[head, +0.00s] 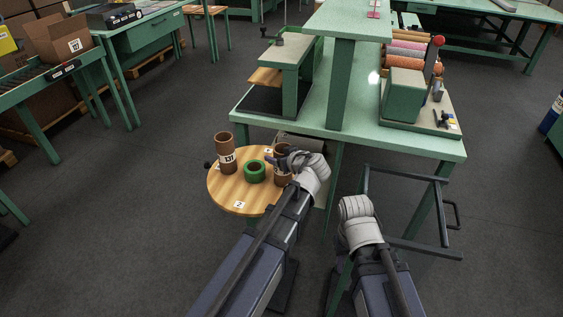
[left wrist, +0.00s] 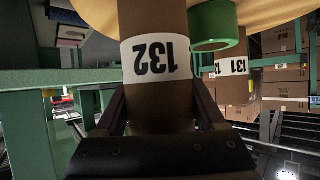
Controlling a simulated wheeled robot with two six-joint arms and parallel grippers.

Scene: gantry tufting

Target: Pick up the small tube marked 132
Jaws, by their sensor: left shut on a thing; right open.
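The brown tube marked 132 (left wrist: 155,58) fills the middle of the left wrist view, its white label upside down there. My left gripper (left wrist: 160,115) is shut on it, one finger on each side. In the head view this tube (head: 282,179) stands at the right side of a round wooden table top (head: 222,197), partly hidden by my left gripper (head: 290,162). I cannot tell whether its base touches the top. My right gripper (head: 357,207) is open and empty, to the right of the round table; its fingers hardly show.
A second brown tube (head: 226,150), marked 131 in the left wrist view (left wrist: 235,88), stands at the left of the round top. A green ring (head: 255,172) sits between the tubes. A green bench (head: 350,140) stands behind, and a dark frame (head: 405,175) to the right.

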